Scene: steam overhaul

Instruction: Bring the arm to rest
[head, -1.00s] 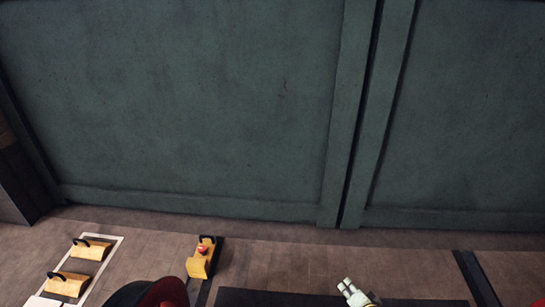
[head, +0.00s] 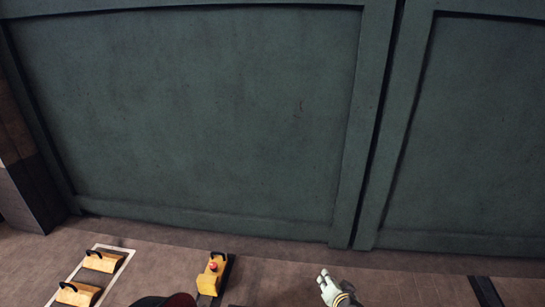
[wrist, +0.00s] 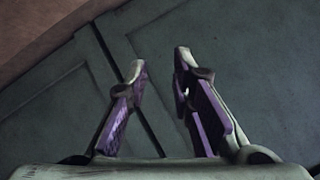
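In the wrist view my gripper (wrist: 160,64) shows two pale fingers with purple pads, standing apart. Nothing is between them. In the head view my gripper (head: 322,276) is small at the bottom, right of centre, with its pale fingers pointing up and left. It appears to be in free space, in front of the large green doors (head: 190,120).
A yellow wedge block with a red part (head: 213,272) and a black handle is on the floor at lower left. Two more yellow blocks (head: 102,262) with black handles lie in a white-outlined area. A dark post (head: 30,190) stands at far left.

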